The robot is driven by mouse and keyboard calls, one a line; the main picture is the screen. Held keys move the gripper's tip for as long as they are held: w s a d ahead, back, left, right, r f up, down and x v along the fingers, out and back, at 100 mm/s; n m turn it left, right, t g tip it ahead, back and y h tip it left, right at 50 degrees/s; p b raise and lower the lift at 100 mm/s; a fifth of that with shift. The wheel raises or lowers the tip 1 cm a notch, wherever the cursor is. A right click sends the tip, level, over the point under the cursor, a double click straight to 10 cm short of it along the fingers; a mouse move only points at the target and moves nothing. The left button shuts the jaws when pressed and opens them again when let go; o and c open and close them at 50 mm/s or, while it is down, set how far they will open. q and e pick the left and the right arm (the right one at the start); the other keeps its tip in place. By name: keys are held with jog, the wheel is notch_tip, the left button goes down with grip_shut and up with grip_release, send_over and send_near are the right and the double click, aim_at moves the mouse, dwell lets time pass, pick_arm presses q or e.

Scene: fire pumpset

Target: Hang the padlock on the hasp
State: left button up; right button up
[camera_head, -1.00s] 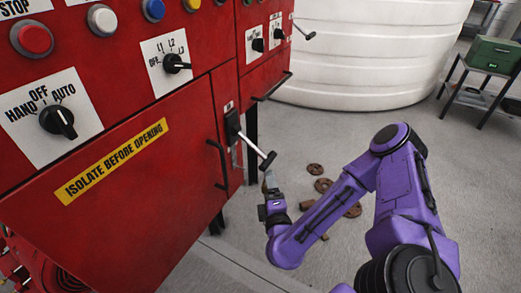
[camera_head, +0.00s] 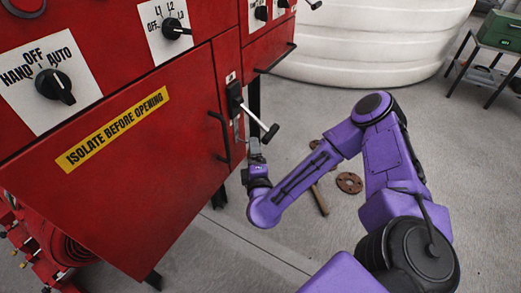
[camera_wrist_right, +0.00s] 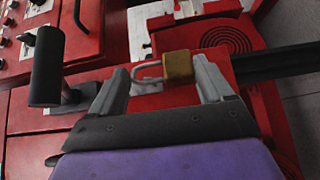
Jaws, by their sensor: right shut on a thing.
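My right gripper (camera_wrist_right: 165,82) is shut on the padlock (camera_wrist_right: 178,66). Its brass body lies near the right finger, and its grey shackle points left toward the other finger. In the head view my right gripper (camera_head: 255,150) is just below the lever with the black grip (camera_head: 270,133), close to the red cabinet's right edge. The padlock is too small to make out there. A narrow grey metal piece (camera_head: 238,130), apparently the hasp, hangs below the black switch. The gripper is just below and right of it, and I cannot tell whether they touch. My left gripper is out of view.
The red cabinet (camera_head: 120,190) with a black door handle (camera_head: 220,137) fills the left. The lever's black grip (camera_wrist_right: 47,68) stands close left of the fingers in the wrist view. Rusty flanges (camera_head: 349,183) lie on the floor. A white tank (camera_head: 370,40) stands behind.

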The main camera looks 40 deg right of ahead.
jog(key=shift+w+a+f, duration=0.1)
jog(key=shift+w+a, duration=0.1)
jog(key=shift+w, duration=0.25)
jog(key=shift+w+a, duration=0.15)
jog(key=shift+w, duration=0.3)
jog(key=shift+w+a+f+b, duration=0.1)
jog(key=shift+w+f+b, duration=0.15)
jog(key=shift+b, duration=0.2)
jog(key=shift+w+a+f+b, duration=0.15)
jog(key=shift+w+b, duration=0.2)
jog(key=shift+b, duration=0.5)
